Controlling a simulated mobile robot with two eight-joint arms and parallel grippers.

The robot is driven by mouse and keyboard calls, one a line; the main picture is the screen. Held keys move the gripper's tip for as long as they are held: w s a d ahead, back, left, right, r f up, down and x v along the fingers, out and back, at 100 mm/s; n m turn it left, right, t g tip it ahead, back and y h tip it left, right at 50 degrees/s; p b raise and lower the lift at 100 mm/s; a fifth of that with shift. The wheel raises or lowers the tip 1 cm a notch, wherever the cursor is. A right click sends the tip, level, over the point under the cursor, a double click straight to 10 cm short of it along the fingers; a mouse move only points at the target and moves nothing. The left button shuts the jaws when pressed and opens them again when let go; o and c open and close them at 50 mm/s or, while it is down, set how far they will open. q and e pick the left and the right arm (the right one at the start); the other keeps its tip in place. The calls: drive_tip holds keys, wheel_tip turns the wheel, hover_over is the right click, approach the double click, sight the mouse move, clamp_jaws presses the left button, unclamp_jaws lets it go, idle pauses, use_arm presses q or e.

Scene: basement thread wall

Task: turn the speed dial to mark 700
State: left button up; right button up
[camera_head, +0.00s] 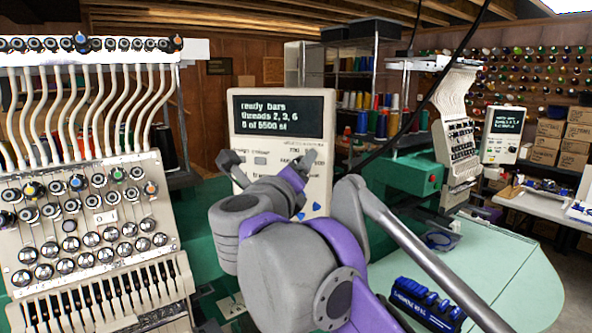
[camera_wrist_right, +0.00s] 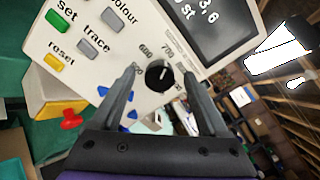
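The control panel (camera_head: 322,200) is a cream box with a dark screen (camera_head: 280,116); the screen reads "ready bars, threads 2, 3, 6". In the right wrist view, the speed dial (camera_wrist_right: 159,76) is a black round knob on the panel (camera_wrist_right: 115,72), with the marks 600 and 700 printed above it. The exact mark its pointer meets is too small to tell. My right gripper (camera_wrist_right: 160,84) is open, with one finger on each side of the dial; contact is unclear. In the head view my right gripper (camera_head: 300,170) covers the dial. My left gripper is not in view.
Green set (camera_wrist_right: 58,20), grey colour and trace, and yellow reset buttons sit beside the dial. A red knob (camera_wrist_right: 70,119) stands near the panel's lower edge. A pale green table (camera_head: 500,270) is at right.

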drive_tip(key=b+v, duration=0.1)
drive_tip(key=v, duration=1)
drive_tip(key=shift+w, duration=0.1)
